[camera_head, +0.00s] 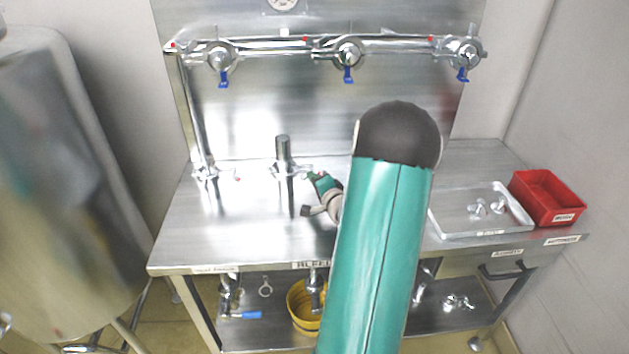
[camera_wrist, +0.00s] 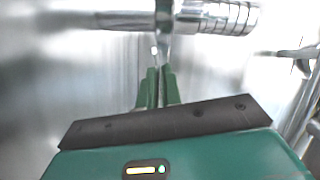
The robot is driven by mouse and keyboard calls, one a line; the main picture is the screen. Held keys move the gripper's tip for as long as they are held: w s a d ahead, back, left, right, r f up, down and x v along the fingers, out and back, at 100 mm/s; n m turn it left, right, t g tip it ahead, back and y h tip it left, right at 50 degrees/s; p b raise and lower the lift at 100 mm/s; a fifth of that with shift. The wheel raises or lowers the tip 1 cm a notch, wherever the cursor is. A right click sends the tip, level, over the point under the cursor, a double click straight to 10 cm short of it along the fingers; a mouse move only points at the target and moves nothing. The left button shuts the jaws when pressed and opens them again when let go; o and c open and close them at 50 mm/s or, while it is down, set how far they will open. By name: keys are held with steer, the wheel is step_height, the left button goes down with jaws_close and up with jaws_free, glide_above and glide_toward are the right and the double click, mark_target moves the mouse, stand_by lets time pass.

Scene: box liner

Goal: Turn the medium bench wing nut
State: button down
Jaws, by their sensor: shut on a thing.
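A vertical steel post (camera_head: 284,150) with a clamp-like fitting at its base stands on the bench. My gripper (camera_head: 312,176) is at the right side of this fitting, partly hidden by its small size in the head view. In the wrist view my gripper's green fingers (camera_wrist: 157,82) are close together on a thin, bright metal wing (camera_wrist: 163,42), which I take to be the medium bench wing nut. The wing joins a horizontal ribbed steel cylinder (camera_wrist: 222,17). The rest of the nut is hard to make out.
The steel bench (camera_head: 215,240) is mostly clear at the left. A metal tray (camera_head: 450,222) with loose wing-shaped parts and a red bin (camera_head: 545,197) stand at the right. A pipe with several blue-handled valves (camera_head: 347,55) runs along the back. A yellow bucket (camera_head: 299,308) sits below.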

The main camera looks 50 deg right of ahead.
steer(key=n, duration=0.1)
steer(key=n+g, duration=0.1)
steer(key=n, duration=0.1)
steer(key=shift+w+r+g, duration=0.1)
steer(key=shift+r+g, duration=0.1)
steer(key=shift+g, duration=0.1)
steer(key=shift+w+a+r+n+g+h, duration=0.1)
steer(key=shift+n+g+h, duration=0.55)
steer(key=shift+n, duration=0.7)
steer(key=shift+w+a+n+g+h, duration=0.1)
steer(key=shift+n+g+h, duration=0.25)
steer(key=shift+n+g, duration=0.85)
steer(key=shift+w+a+r+n+g+h, duration=0.1)
steer(key=shift+n+g+h, duration=0.45)
steer(key=shift+n, duration=1)
steer(key=c, duration=1.6)
jaws_free()
steer(key=shift+f, duration=0.1)
